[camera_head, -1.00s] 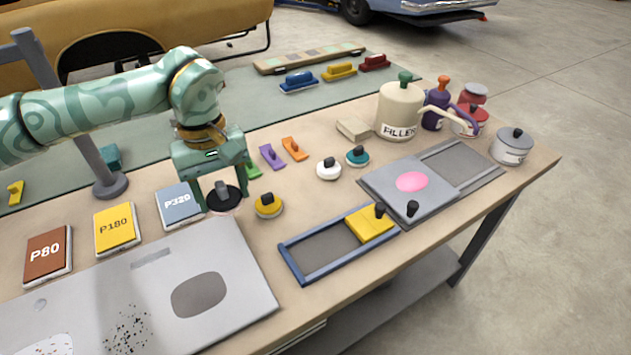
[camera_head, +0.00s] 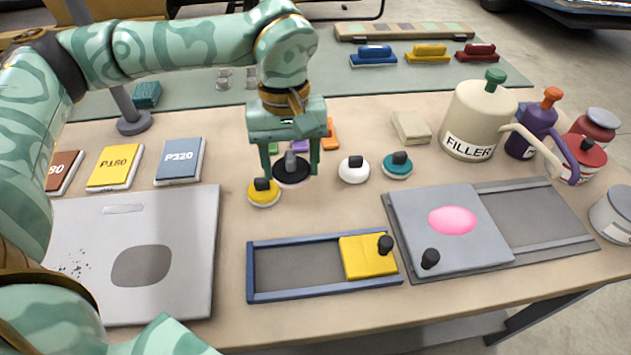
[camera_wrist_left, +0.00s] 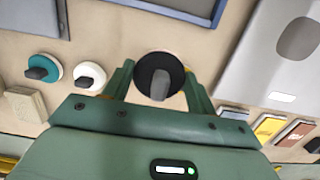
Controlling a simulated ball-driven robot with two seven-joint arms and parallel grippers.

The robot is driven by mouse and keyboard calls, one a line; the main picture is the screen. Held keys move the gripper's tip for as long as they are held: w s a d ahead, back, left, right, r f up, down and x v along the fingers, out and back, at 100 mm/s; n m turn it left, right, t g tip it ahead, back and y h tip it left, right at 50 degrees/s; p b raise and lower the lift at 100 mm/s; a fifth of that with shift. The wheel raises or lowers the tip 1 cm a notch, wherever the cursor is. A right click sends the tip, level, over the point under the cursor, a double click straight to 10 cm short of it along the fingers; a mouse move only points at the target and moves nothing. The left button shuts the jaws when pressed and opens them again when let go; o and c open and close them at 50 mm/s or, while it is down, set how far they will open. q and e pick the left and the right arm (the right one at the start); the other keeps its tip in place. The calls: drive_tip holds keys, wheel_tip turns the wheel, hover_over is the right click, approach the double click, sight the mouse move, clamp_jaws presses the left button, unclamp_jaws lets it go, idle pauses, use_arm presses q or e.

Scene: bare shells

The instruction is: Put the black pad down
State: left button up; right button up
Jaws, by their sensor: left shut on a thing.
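My left gripper (camera_head: 291,172) is shut on the black pad (camera_head: 292,176), a round black disc with a grey knob and a pale pinkish rim below. The knob sits between the fingers. In the wrist view the black pad (camera_wrist_left: 153,72) shows between the fingers (camera_wrist_left: 160,84). It is beside the yellow round pad (camera_head: 264,194) and left of the white round pad (camera_head: 354,170) in the head view. I cannot tell whether its underside touches the bench (camera_head: 225,235). My right gripper is not in view.
A teal round pad (camera_head: 397,167) stands right of the white one. A blue-framed tray (camera_head: 250,270) with a yellow slider (camera_head: 368,257) lies in front. A grey panel (camera_head: 190,285) is at left, and a filler bottle (camera_head: 478,120) stands at the back right.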

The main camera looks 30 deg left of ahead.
use_arm(q)
drive_tip(key=b, duration=0.2)
hover_over(312, 193)
drive_tip(key=f, duration=0.5)
drive_tip(key=shift+a+f, duration=0.2)
drive_tip(key=shift+f, duration=0.15)
drive_tip(key=f+b, duration=0.1)
drive_tip(key=f, duration=0.1)
drive_tip(key=f+b, duration=0.1)
drive_tip(key=f, duration=0.1)
drive_tip(key=shift+w, duration=0.2)
drive_tip(key=shift+r, duration=0.2)
drive_tip(key=o, duration=0.9)
drive_tip(key=shift+f, duration=0.15)
drive_tip(key=shift+o, duration=0.2)
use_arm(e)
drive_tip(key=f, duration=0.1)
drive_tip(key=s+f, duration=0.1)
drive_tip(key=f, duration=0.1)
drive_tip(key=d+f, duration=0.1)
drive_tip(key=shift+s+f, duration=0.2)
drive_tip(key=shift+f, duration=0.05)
